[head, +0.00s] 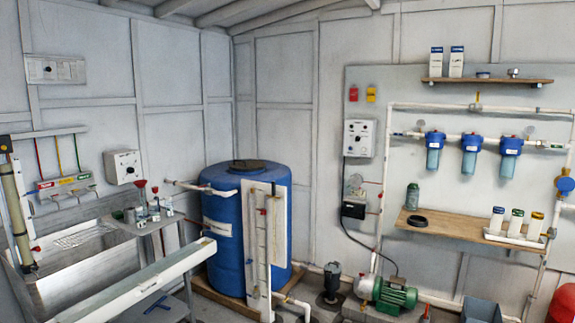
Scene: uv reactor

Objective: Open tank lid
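The blue tank (222,245) stands upright in the back corner, left of the picture's middle. Its dark round lid (250,165) sits on the tank's top and looks closed. A pale vertical panel with pipes (258,250) stands in front of the tank and hides part of its wall. Neither of my grippers shows in the head view.
A white pipe (205,188) meets the tank's upper left side. A small table with bottles (140,225) and a long white trough (140,285) stand left of the tank. A green pump (395,296) and wooden shelf (465,235) are to the right.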

